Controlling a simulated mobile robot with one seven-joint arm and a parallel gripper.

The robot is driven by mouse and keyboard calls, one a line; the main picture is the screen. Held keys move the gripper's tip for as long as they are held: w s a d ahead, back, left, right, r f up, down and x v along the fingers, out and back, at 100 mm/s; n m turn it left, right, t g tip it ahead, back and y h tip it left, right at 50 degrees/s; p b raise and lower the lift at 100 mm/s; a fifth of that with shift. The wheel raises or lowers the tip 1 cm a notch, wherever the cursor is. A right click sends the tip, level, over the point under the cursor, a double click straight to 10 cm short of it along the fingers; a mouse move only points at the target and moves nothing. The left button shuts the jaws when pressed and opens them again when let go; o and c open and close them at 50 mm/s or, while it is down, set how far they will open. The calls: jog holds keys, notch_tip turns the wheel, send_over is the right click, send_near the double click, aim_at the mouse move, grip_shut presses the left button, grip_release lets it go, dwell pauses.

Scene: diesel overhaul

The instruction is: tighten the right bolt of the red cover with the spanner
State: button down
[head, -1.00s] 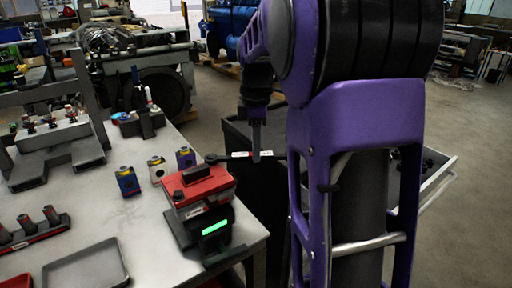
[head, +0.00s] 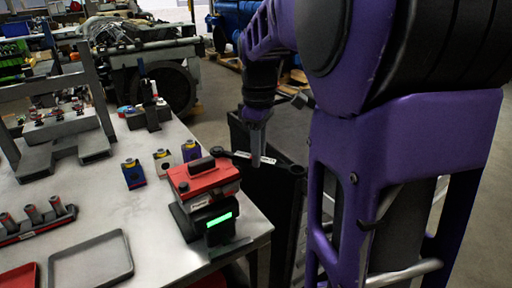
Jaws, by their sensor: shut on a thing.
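The red cover (head: 203,180) sits on top of a dark unit with a lit green display, near the table's right corner. A dark handle-like block lies on the cover. My gripper (head: 257,158) is to the right of the cover, beyond the table edge, and is shut on the spanner (head: 280,165). The spanner is dark with a white label and is held roughly level. Its left end is by the cover's back right corner; I cannot tell whether it touches a bolt. The right bolt is not clearly visible.
A grey tray (head: 92,262) and a rack of cylinders (head: 36,222) lie at the left. A dark cabinet (head: 262,200) stands right of the table (head: 150,225). My arm hides much of the right side.

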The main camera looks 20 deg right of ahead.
jog(key=shift+s+a+m, duration=0.75)
jog(key=shift+a+m, duration=0.25)
jog(key=shift+m, duration=0.2)
jog(key=shift+a, duration=0.1)
jog(key=shift+s+a+m, duration=0.25)
jog(key=shift+a+m, duration=0.25)
jog(key=shift+m, duration=0.15)
jog(key=shift+s+a+m, duration=0.25)
jog(key=shift+a+m, duration=0.25)
jog(key=shift+m, duration=0.15)
